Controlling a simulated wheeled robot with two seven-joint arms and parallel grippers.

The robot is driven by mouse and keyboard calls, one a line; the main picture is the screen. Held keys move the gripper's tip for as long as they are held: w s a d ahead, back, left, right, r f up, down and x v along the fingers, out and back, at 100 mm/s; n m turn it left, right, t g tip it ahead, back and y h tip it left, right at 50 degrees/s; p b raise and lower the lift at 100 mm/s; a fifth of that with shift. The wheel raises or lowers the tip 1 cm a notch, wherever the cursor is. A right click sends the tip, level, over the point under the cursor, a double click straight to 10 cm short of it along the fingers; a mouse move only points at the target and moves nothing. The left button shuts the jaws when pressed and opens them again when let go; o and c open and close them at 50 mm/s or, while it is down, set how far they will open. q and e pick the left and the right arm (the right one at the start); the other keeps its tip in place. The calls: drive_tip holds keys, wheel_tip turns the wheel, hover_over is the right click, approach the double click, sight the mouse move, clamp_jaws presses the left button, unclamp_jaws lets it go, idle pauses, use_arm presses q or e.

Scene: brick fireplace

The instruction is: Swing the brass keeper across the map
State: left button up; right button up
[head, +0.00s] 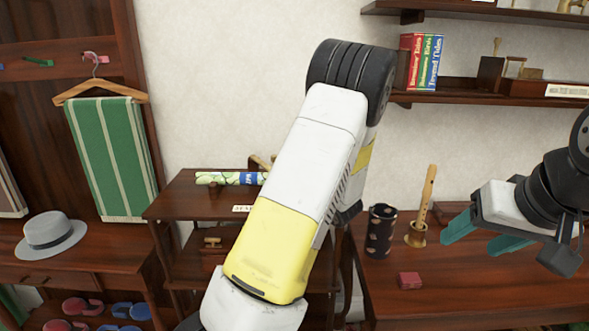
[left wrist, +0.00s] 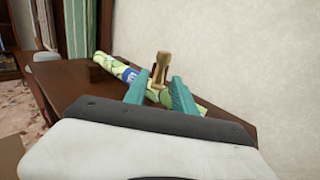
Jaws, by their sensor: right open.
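The rolled map (head: 225,178), with a pale green and blue pattern, lies on top of a small dark wooden stand. It also shows in the left wrist view (left wrist: 112,66), running diagonally across the wood. The brass keeper (left wrist: 161,62) stands up at the roll, seen between my left fingers; whether it touches the map I cannot tell. In the head view only a bit of it shows beside my arm. My left gripper (left wrist: 158,79) is open, its teal fingers pointing toward the keeper. My left arm hides it in the head view. My right gripper (head: 468,246) is open and empty above the right table.
The right table (head: 480,300) holds a dark spotted cup (head: 381,232), a brass pot (head: 416,236) with a wooden flute and a red block (head: 409,280). A wall shelf (head: 450,97) with books is above. A grey hat (head: 50,237) and hanging green towel (head: 112,155) are left.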

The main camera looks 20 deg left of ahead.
use_arm(q)
drive_tip(key=shift+s+d, duration=0.15)
drive_tip(key=shift+d, duration=0.05)
drive_tip(key=shift+c, duration=0.2)
drive_tip(key=c, duration=0.4)
drive_tip(key=w+d+r+n+g+y, duration=0.1)
drive_tip(key=n, duration=0.2)
drive_tip(key=w+d+r+n+g+y, duration=0.1)
drive_tip(key=w+n, duration=0.1)
drive_tip(key=n, duration=0.2)
drive_tip(key=w+d+r+n+g+y, duration=0.1)
drive_tip(key=n, duration=0.3)
drive_tip(key=shift+w+d+r+g, duration=0.15)
drive_tip(key=shift+w+d+g, duration=0.1)
drive_tip(key=shift+d+g, duration=0.15)
clamp_jaws()
drive_tip(key=w+d+f+n+g, duration=0.15)
drive_tip(key=d+n+g, duration=0.35)
drive_tip(key=d+n, duration=0.5)
drive_tip(key=s+a+n, duration=0.1)
drive_tip(key=a+n, duration=0.2)
drive_tip(key=a, duration=1.1)
drive_tip(key=shift+s, duration=0.25)
